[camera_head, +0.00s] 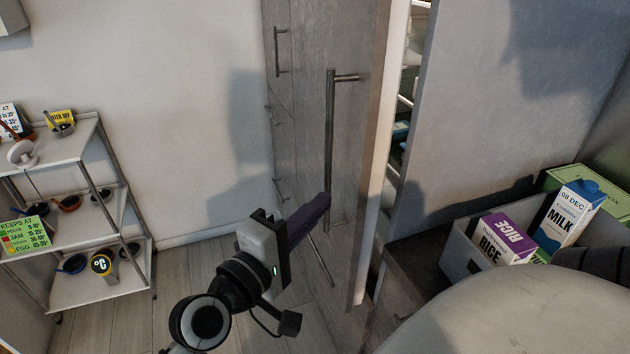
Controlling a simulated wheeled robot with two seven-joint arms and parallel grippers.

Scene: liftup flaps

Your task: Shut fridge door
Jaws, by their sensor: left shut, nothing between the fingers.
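The fridge door (350,130) stands slightly ajar in the middle of the head view, grey with a long vertical metal bar handle (331,150). A narrow gap at its right edge shows the lit fridge inside with shelves (405,90). My left gripper (318,205) is shut and empty, its dark fingertips in front of the door's outer face near the lower end of the handle. I cannot tell whether it touches the door. My right gripper is not in view.
A metal shelf rack (85,235) with pans and signs stands at left. At right, a white bin (458,262) holds a milk carton (569,218) and a rice box (503,240) on a dark counter. Wooden floor (205,270) between rack and door is clear.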

